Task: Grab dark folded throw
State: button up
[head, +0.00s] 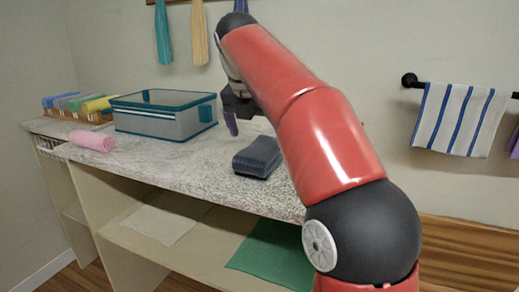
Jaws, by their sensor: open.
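The dark folded throw (258,157) is a blue-grey folded bundle lying on the speckled stone counter (190,172), near its front edge. My gripper (231,122) is above the counter, up and to the left of the throw in the picture. It points downward and is apart from the throw. The jaws are open and nothing shows between them. Part of the gripper is hidden behind my red arm.
A grey bin with teal edges (163,122) stands left of my gripper. A pink rolled towel (92,140) and a rack of coloured folded towels (80,104) lie farther left. A green cloth (272,254) and a pale cloth (158,225) lie on the shelf below. A striped towel (455,118) hangs right.

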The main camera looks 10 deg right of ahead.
aim_at(263, 146)
jog(key=x, duration=0.7)
jog(key=shift+d+r, duration=0.1)
jog(key=shift+d, duration=0.2)
jog(key=c, duration=0.9)
jog(key=shift+r, duration=0.1)
